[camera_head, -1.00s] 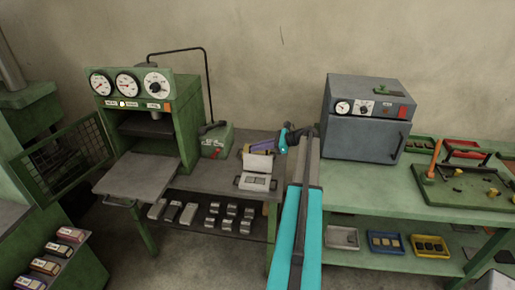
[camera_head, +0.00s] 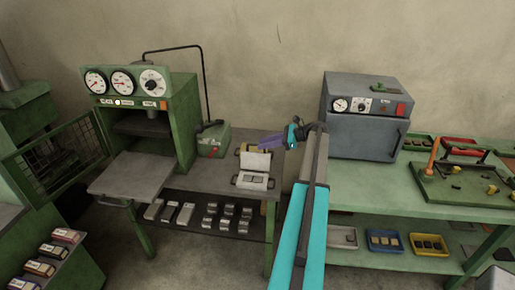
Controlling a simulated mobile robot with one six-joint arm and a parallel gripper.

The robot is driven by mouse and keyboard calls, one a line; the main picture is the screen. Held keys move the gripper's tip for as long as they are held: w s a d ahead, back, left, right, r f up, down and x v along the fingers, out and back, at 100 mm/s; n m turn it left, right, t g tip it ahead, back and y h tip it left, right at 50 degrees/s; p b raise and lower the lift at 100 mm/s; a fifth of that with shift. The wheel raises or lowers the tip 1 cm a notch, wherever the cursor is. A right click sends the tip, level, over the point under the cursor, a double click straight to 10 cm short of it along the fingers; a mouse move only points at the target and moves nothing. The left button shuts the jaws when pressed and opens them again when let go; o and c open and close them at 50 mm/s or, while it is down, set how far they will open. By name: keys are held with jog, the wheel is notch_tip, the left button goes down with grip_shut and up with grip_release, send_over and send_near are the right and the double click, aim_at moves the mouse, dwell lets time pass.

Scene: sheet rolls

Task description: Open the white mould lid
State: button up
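The white mould (camera_head: 252,182) sits on the bench between the green press and the grey oven. Its pale lid (camera_head: 257,162) stands raised at the back of the base, so the mould is open and its inner face shows. Dark handles stick out at the sides of the base.
The green press (camera_head: 150,120) stands left with its mesh guard (camera_head: 60,160) swung out. The grey oven (camera_head: 365,115) stands right of my arm. A green board (camera_head: 465,185) with an orange post is at far right. Several metal blocks (camera_head: 228,215) lie on the lower shelf.

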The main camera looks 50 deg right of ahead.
jog(key=b+v, duration=0.2)
jog(key=v, duration=0.6)
jog(key=shift+s, duration=0.2)
dwell(0.3)
